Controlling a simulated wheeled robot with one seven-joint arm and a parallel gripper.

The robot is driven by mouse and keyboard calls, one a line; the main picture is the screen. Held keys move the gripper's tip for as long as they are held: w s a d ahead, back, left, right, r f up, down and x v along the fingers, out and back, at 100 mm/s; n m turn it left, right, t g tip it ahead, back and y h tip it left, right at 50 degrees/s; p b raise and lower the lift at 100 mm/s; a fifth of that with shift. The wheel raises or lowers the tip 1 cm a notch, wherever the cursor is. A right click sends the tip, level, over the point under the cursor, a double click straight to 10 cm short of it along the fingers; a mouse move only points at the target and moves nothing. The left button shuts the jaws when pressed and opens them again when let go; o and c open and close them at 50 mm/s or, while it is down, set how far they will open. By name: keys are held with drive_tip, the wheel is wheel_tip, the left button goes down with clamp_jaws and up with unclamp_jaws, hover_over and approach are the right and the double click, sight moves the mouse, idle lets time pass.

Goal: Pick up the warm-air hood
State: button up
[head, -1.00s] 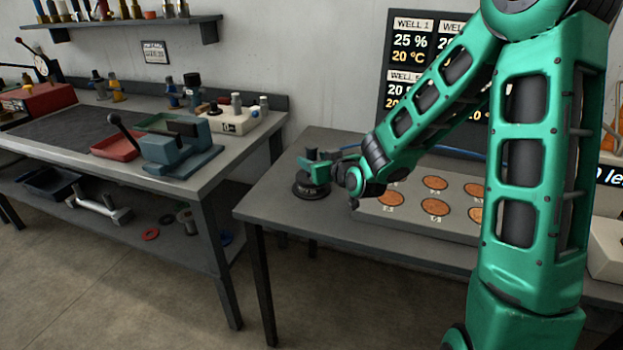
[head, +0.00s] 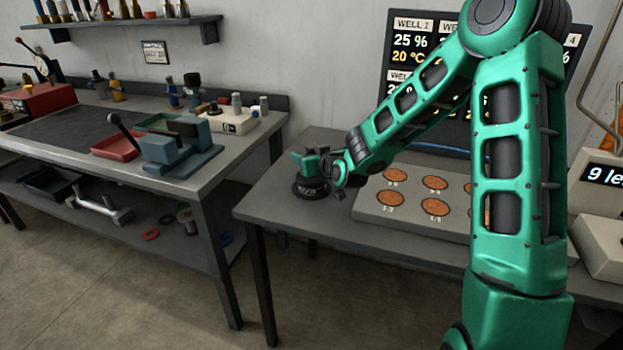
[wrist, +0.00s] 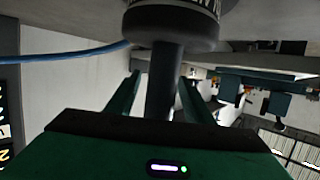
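The warm-air hood (head: 311,190) is a dark, round, lettered piece standing on the left part of the grey bench. In the wrist view its dark round body (wrist: 172,28) is at the top, with a dark stem (wrist: 164,85) running down from it. My gripper (head: 310,162) is at the hood, just above its round body. In the wrist view my gripper's two green fingers (wrist: 160,98) stand on either side of the stem. A gap shows on the left side of the stem, so the fingers look open around it. Contact at the right finger is unclear.
A grey plate with several copper discs (head: 365,212) lies right of the hood. A blue hose (wrist: 70,54) runs close by in the wrist view. A display board (head: 410,55) stands behind. A second workbench (head: 230,140) with tools is at the left, across a gap.

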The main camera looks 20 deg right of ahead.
clamp_jaws()
drive_tip(key=shift+r, duration=0.1)
